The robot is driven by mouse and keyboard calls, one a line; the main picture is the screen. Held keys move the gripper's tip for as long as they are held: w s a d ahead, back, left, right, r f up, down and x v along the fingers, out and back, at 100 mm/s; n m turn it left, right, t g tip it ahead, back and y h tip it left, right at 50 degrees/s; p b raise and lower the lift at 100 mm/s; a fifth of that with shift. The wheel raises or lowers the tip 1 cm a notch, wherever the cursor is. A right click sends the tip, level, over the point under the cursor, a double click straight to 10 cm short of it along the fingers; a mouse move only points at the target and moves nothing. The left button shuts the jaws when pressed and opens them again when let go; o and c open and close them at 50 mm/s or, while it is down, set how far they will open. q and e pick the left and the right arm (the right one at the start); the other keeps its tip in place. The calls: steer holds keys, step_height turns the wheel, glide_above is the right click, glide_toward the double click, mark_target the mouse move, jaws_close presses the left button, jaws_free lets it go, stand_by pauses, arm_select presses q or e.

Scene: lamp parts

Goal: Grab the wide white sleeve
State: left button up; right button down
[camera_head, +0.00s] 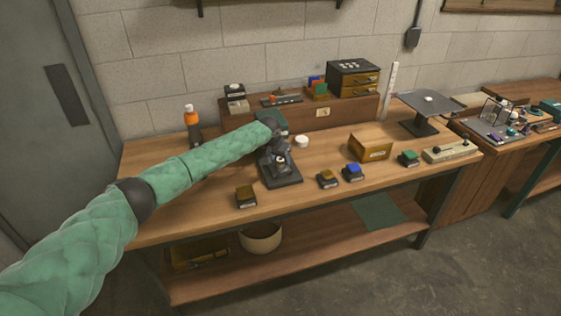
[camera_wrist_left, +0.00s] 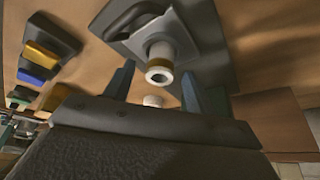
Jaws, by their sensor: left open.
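A short, wide white sleeve (camera_head: 302,141) stands on the wooden table, right of my left gripper. A white ring-shaped piece, probably this sleeve, shows in the left wrist view (camera_wrist_left: 153,101), partly hidden by my gripper body. A dark square base (camera_head: 282,181) lies under my left gripper. In the left wrist view a white collar with an open tube end (camera_wrist_left: 160,62) stands on this base (camera_wrist_left: 215,45). My left gripper (camera_wrist_left: 155,87) is open, its fingers apart and nothing visibly held between them. In the head view my left gripper (camera_head: 279,158) is dark and hard to separate from the base.
Several dark blocks with coloured tops, such as a blue one (camera_head: 352,172), stand along the front. A brass box (camera_head: 370,148) is to the right.

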arm_select(q)
steer(key=shift+x, duration=1.1)
steer(key=shift+r, duration=0.1)
steer(key=shift+c, duration=0.6)
steer(key=c, duration=1)
steer(key=shift+r, duration=0.1)
